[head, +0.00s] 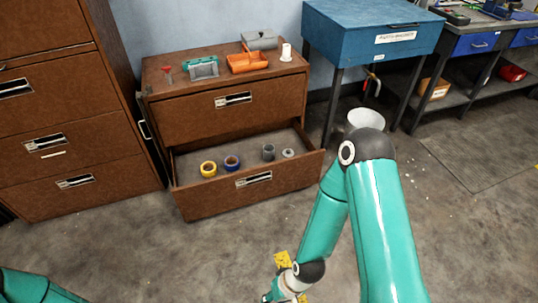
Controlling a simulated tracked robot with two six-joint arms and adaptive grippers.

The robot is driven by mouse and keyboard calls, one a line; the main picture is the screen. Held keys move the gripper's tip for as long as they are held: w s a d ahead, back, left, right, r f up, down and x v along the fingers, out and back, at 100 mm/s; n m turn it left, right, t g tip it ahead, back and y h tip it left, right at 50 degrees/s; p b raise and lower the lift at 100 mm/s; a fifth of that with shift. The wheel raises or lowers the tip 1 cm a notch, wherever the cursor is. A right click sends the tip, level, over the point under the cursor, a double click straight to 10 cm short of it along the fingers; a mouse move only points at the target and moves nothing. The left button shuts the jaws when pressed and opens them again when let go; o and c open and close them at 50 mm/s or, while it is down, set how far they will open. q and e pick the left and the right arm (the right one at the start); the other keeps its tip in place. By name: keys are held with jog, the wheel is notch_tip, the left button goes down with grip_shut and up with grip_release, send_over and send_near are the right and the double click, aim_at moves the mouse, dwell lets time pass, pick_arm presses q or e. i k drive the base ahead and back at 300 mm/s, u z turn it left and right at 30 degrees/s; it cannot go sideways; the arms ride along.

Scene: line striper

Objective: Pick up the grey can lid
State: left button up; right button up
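A small pale grey round piece (288,153), which looks like the can lid, lies in the open lower drawer (215,207) of the brown cabinet, near its right end. A darker grey cylinder (268,152), perhaps the can, stands just left of it. My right arm enters from the lower right, bends at a raised elbow and runs down to the bottom edge. Its wrist shows there, but the gripper fingers cannot be made out. Only a bit of my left arm shows at the lower left corner; its gripper is out of view. Neither arm is at the drawer.
The cabinet top holds an orange tray (247,63), a grey box and a white roll. A white bucket (365,119) stands behind my right elbow.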

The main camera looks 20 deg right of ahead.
aim_at(287, 152)
jog(key=u, duration=0.05)
jog(key=i, duration=1)
jog(key=z, duration=0.05)
